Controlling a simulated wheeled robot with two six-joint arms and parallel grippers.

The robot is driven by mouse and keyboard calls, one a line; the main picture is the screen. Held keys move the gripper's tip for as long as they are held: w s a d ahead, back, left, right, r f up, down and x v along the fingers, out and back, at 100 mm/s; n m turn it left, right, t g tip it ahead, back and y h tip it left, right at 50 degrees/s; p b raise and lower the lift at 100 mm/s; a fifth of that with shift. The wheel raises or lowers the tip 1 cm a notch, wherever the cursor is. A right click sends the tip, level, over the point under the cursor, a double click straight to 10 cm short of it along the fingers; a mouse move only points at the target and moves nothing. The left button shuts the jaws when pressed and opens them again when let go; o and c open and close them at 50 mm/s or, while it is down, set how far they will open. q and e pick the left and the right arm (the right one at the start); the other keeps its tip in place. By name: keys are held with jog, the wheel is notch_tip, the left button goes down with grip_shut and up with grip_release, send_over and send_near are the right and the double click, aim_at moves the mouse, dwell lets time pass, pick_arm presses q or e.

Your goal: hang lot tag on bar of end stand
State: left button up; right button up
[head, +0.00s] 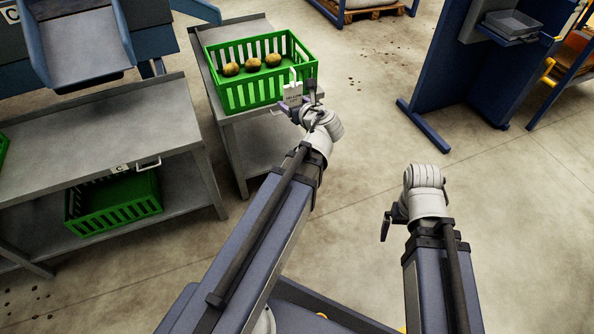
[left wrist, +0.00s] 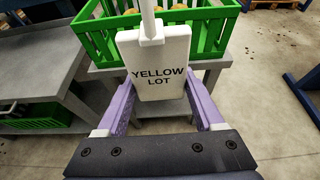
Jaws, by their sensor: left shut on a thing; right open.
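The lot tag (head: 292,93) is a white plate with a hook at its top. In the left wrist view the tag (left wrist: 158,85) reads YELLOW LOT and faces the camera, upright. My left gripper (head: 301,101) is shut on it, its purple fingers on both sides of the plate. The tag is held in front of the green crate's near corner, above the edge of a grey stand (head: 258,140). A bar on that stand is hard to make out, partly hidden behind the gripper and tag. My right gripper (head: 386,224) is open and empty over the floor.
A green crate (head: 240,96) with several potatoes stands on the grey stand. A grey table (head: 90,145) at left has a front handle (head: 149,164), a C label and another green crate (head: 110,212) underneath. A blue frame (head: 445,70) stands upper right. Floor between is clear.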

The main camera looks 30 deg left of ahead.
pick_arm(q)
notch_tip(320, 180, down, 22)
jog(key=d+b, duration=0.1)
jog(key=b, duration=1.9)
jog(key=shift+w+f, duration=0.15)
jog(key=shift+f, duration=0.05)
jog(key=w+a+f+b, duration=0.1)
jog(key=w+a, duration=0.7)
jog(key=a, duration=0.1)
jog(key=shift+w+a+f, duration=0.15)
jog(key=shift+w+a, duration=0.1)
jog(key=shift+a, duration=0.1)
